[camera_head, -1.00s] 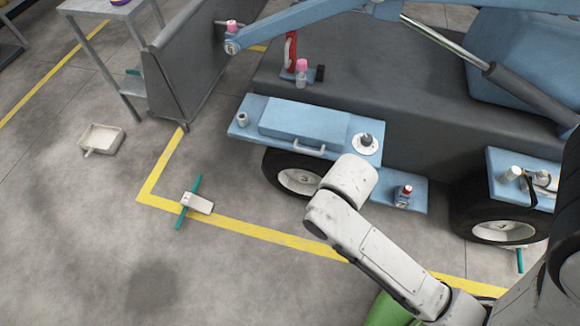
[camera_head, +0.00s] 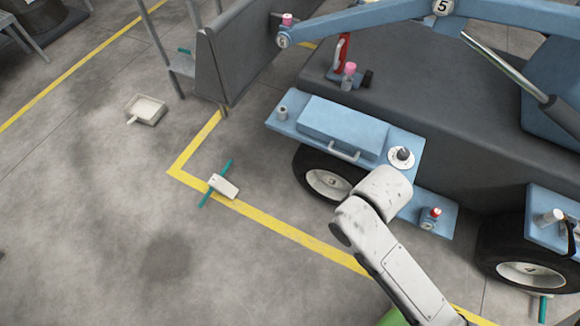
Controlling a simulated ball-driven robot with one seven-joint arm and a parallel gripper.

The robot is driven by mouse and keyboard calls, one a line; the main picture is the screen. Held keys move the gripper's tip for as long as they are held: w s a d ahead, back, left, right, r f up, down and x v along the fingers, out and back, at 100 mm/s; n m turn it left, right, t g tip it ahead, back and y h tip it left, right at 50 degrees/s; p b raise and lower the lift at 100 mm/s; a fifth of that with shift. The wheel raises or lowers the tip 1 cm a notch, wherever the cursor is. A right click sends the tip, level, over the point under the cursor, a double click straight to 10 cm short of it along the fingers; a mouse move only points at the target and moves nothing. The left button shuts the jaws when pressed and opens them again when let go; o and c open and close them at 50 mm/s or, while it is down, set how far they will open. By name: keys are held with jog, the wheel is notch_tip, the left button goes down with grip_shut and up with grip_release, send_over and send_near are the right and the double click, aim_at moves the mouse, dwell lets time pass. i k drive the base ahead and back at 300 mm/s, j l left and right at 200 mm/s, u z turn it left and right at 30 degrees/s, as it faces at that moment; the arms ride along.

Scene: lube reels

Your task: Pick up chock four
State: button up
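A pale chock with a teal bar (camera_head: 222,186) lies on the floor across the yellow line, left of the blue vehicle's left wheel (camera_head: 328,184). A second teal bar (camera_head: 543,308) shows on the floor below the right wheel (camera_head: 532,273); its chock is mostly hidden. I cannot read a number on either chock, so I cannot tell which is chock four. My pale, worn arm rises from the bottom right, its upper bend in front of the vehicle's side. My gripper does not show in this view.
The blue vehicle (camera_head: 440,92) fills the right side, with small fittings on its side steps. A pale tray (camera_head: 147,110) lies on the floor at the upper left, near a grey panel (camera_head: 245,50). The grey floor at the left and lower left is clear.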

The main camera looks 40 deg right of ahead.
aim_at(218, 184)
jog(key=i+j+u, duration=0.1)
jog(key=i+j, duration=0.2)
jog(key=i, duration=0.2)
jog(key=i+j+u, duration=0.15)
jog(key=i, duration=0.35)
jog(key=i+j+u, duration=0.1)
jog(key=i+j, duration=0.2)
jog(key=i, duration=0.25)
jog(key=i+j+u, duration=0.15)
jog(key=i, duration=0.4)
